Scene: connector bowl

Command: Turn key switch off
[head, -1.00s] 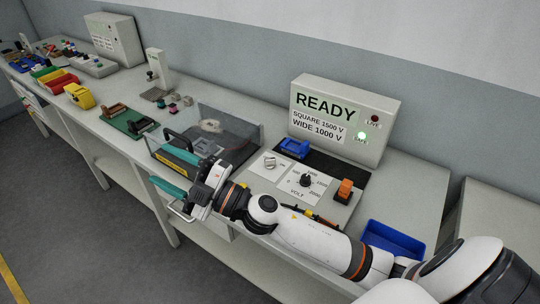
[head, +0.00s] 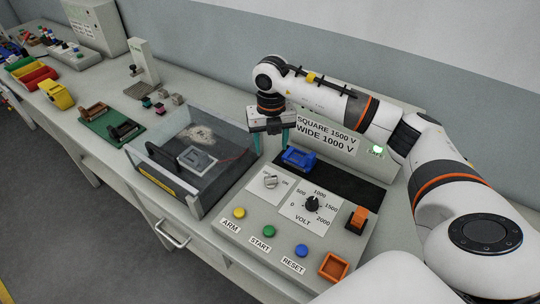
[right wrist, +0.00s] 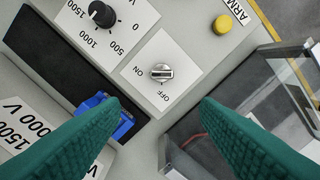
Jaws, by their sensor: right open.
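The key switch (head: 270,182) is a silver knob on a white plate on the grey control panel, with ON and OFF labels. It shows large in the right wrist view (right wrist: 162,72), where its grip lies roughly level, in line with the ON label at its left; OFF is below it. My right gripper (head: 271,150) points down behind the switch, above the panel's back edge. Its green fingers are open and empty (right wrist: 161,101), apart from the knob, which lies beyond the gap between the tips. My left gripper is not in view.
The black voltage dial (head: 312,204), blue connector (head: 298,159), orange switch (head: 357,218) and yellow ARM button (head: 239,213) surround the switch. A clear-walled box (head: 190,165) stands left of the panel. The sign box (head: 326,137) stands behind, its green lamp lit.

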